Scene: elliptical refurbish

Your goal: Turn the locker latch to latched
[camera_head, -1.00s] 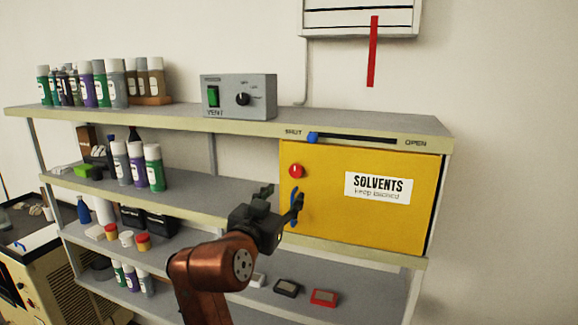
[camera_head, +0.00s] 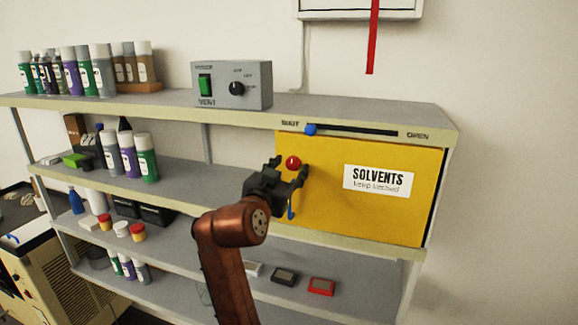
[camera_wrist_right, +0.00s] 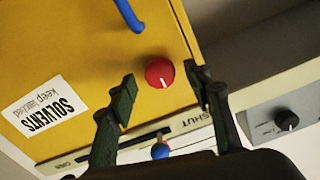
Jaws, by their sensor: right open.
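The yellow locker (camera_head: 325,205) with the "SOLVENTS keep latched" label (camera_head: 381,180) stands on the shelf at the right. Its round red latch knob (camera_head: 293,162) is near the door's upper left corner; it also shows in the right wrist view (camera_wrist_right: 160,72). My right gripper (camera_head: 291,168) is open and empty, just at the knob in the head view. In the right wrist view the knob sits between and a little beyond the two fingertips (camera_wrist_right: 163,82), apart from both. The blue door handle (camera_head: 291,210) is below the knob, partly hidden by the gripper. My left gripper is not in view.
A SHUT/OPEN slider with a blue knob (camera_head: 311,129) runs along the shelf edge above the locker. A grey vent box (camera_head: 232,85) stands on the top shelf. Several bottles (camera_head: 129,157) stand at the left. A red strip (camera_head: 372,40) hangs on the wall.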

